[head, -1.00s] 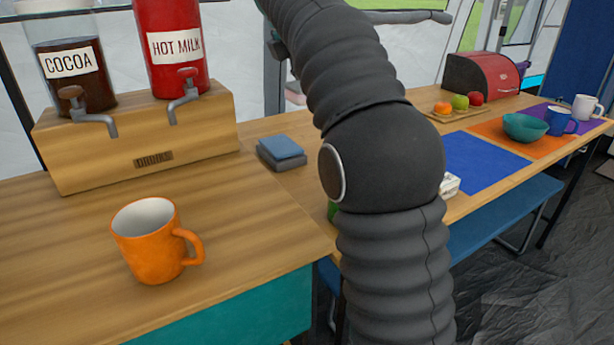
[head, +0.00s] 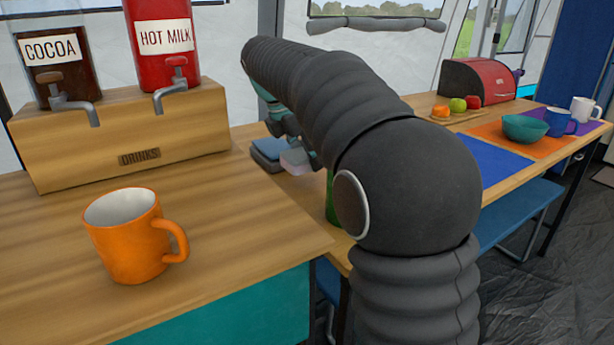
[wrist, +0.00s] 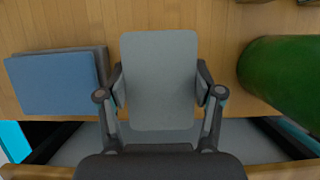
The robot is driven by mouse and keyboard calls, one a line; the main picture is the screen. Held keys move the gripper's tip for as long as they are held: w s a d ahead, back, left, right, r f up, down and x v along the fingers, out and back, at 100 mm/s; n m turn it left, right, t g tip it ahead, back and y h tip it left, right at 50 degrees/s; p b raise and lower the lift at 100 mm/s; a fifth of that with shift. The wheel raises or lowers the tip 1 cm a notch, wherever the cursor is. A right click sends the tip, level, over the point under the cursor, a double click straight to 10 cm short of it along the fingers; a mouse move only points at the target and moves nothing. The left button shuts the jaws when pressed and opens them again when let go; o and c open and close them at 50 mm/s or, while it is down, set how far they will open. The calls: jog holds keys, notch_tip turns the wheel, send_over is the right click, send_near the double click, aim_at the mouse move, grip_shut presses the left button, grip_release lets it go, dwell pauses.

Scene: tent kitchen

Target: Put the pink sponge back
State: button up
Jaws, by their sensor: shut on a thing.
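My gripper (wrist: 160,92) is shut on a flat block with rounded corners, the sponge (wrist: 160,50). It looks grey in the wrist view and pale, faintly pinkish in the head view (head: 297,161). In the head view my gripper (head: 291,148) is at the back of the counter, just right of a stack of folded blue cloths (head: 268,152). In the wrist view the cloths (wrist: 55,82) lie left of the sponge, with a narrow gap. I cannot tell whether the sponge touches the counter.
A green cylinder (wrist: 285,80) stands right of my gripper; my arm mostly covers it in the head view. An orange mug (head: 128,240) stands at the front left, before the wooden drinks stand (head: 120,145). A blue mat (head: 487,160) lies farther right.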

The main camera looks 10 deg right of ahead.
aim_at(307, 182)
jog(key=shift+f+b, duration=0.45)
jog(key=shift+f, duration=1.5)
jog(key=shift+f, duration=0.15)
jog(key=o, duration=1.1)
jog(key=p+v, duration=0.3)
jog(key=v, duration=0.9)
jog(key=shift+d, duration=0.1)
